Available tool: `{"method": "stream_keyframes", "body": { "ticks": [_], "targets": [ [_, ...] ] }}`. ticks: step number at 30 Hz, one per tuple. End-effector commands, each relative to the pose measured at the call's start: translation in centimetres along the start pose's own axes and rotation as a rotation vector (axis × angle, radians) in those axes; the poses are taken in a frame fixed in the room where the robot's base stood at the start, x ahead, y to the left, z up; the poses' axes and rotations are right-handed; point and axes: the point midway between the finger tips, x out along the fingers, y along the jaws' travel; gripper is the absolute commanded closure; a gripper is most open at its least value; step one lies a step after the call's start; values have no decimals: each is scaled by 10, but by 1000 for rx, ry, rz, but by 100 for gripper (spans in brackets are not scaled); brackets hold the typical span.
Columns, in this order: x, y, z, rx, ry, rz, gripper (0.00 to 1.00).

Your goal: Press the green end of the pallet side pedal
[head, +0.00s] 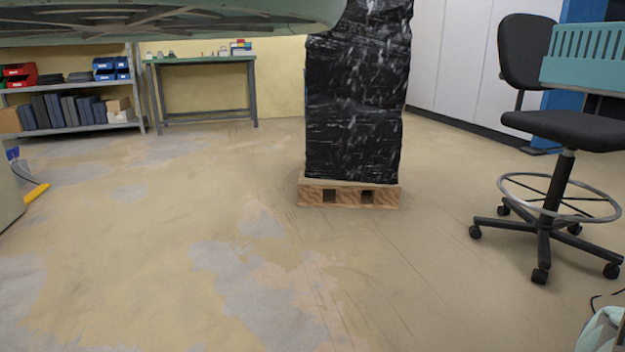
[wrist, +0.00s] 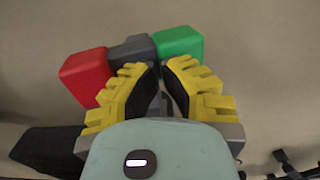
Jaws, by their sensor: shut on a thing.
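The pedal shows in the wrist view as a bar with a red end (wrist: 86,76) at left, a dark grey middle (wrist: 131,50) and a green end (wrist: 180,44) at right. My gripper (wrist: 161,63) has yellow ribbed fingers drawn close together, with their tips at the pedal's near edge by the grey middle and green end. A narrow gap shows between the fingers; the exact contact is hard to see. In the head view a wooden pallet (head: 350,196) carries a tall black-wrapped load (head: 356,95). Neither pedal nor gripper shows there.
A black swivel chair (head: 566,130) stands at right beside a teal slotted panel (head: 588,55). A green table (head: 203,61) and a shelf with bins (head: 66,86) stand at the back left. A yellow item (head: 37,193) lies at the left. The middle floor is clear.

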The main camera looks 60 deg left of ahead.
Motion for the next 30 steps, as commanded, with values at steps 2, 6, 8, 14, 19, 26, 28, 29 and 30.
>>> {"method": "stream_keyframes", "body": {
  "ticks": [2, 6, 8, 14, 19, 26, 28, 29, 30],
  "targets": [
    [-4, 0, 0, 1, 1, 0, 100],
    [-14, 0, 0, 0, 1, -1, 100],
    [-20, 0, 0, 0, 0, -1, 100],
    [-35, -1, 0, -1, 0, -1, 100],
    [-48, -1, 0, -1, 0, -1, 100],
    [-65, -1, 0, 0, 0, -1, 100],
    [-70, -1, 0, 0, 0, -1, 100],
    [-71, -1, 0, 0, 0, -1, 100],
    [-72, -1, 0, 0, 0, -1, 100]
  ]
}}
